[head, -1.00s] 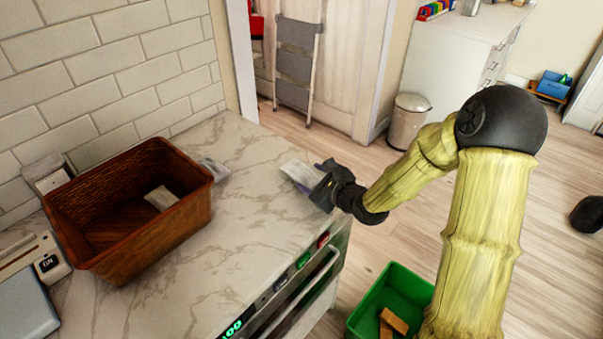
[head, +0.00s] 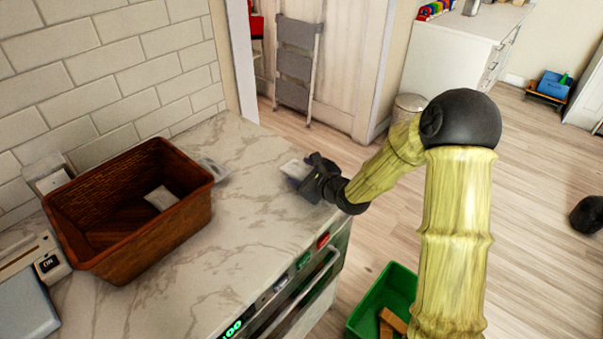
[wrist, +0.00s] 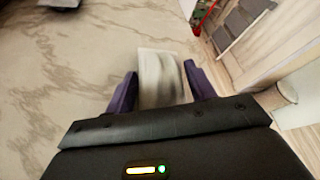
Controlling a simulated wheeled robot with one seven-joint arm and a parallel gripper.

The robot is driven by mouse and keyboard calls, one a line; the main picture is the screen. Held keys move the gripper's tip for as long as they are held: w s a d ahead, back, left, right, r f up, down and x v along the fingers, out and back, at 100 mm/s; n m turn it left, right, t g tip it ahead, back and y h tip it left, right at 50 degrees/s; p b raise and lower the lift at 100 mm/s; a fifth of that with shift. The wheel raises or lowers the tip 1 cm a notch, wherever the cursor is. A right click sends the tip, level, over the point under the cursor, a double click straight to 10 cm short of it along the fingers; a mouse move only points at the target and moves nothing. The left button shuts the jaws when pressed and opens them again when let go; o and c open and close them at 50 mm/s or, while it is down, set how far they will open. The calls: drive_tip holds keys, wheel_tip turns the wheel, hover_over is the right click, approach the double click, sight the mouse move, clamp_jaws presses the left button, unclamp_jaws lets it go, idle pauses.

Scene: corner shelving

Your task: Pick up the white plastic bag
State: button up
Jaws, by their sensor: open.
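A white plastic bag (head: 295,169) lies on the marble counter near its right end. In the wrist view the pale bag (wrist: 160,80) is between and just ahead of my two purple fingers. My gripper (head: 304,179) is low over the counter at the bag, and it is open, with a finger on each side of the bag in the wrist view (wrist: 162,88). The gripper hides part of the bag in the head view.
A brown wicker basket (head: 150,240) with a small white item (head: 161,198) inside stands at the left. A small clear-and-white packet (head: 214,169) lies beside it. A green bin (head: 365,310) with wooden blocks is on the floor. The counter's middle is clear.

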sight(303, 170)
drive_tip(key=c, duration=0.6)
wheel_tip(303, 170, up, 10)
drive_tip(key=shift+r+p, duration=0.1)
drive_tip(key=shift+p, duration=0.6)
